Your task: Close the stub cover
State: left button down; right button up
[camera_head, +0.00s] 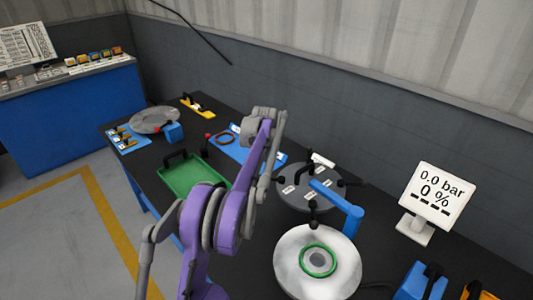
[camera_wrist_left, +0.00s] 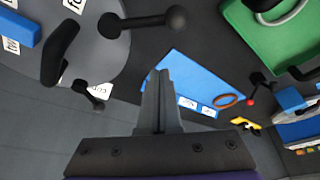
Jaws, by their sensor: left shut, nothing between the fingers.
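The stub cover (camera_head: 299,196) is a grey disc with black knobbed handles and white labels, carried by a blue swing arm (camera_head: 338,200). It stands swung aside, behind the white flanged stub (camera_head: 290,270), which has a green ring (camera_head: 318,261) around its open mouth. In the left wrist view the cover (camera_wrist_left: 105,25) fills the upper left, with a black knobbed bar reaching toward the fingers. My left gripper (camera_wrist_left: 162,78) is shut and empty, apart from the cover; in the head view it is left of the cover, its tips hard to make out. My right gripper is not seen.
A blue mat (camera_wrist_left: 190,75) with labels and an orange ring lies beside the cover. A green tray (camera_head: 190,175) is left of my arm. A display (camera_head: 440,192) reading 0.0 bar, 0 % stands at right. A blue block (camera_head: 420,282) sits at the near right.

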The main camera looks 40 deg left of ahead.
pick_arm(q)
jog(key=f, duration=0.1)
jog(key=s+d+f, duration=0.1)
jog(key=f, duration=0.1)
jog(key=s+f, duration=0.1)
jog(key=shift+d+f, duration=0.25)
jog(key=shift+s, duration=0.1)
dwell(0.3)
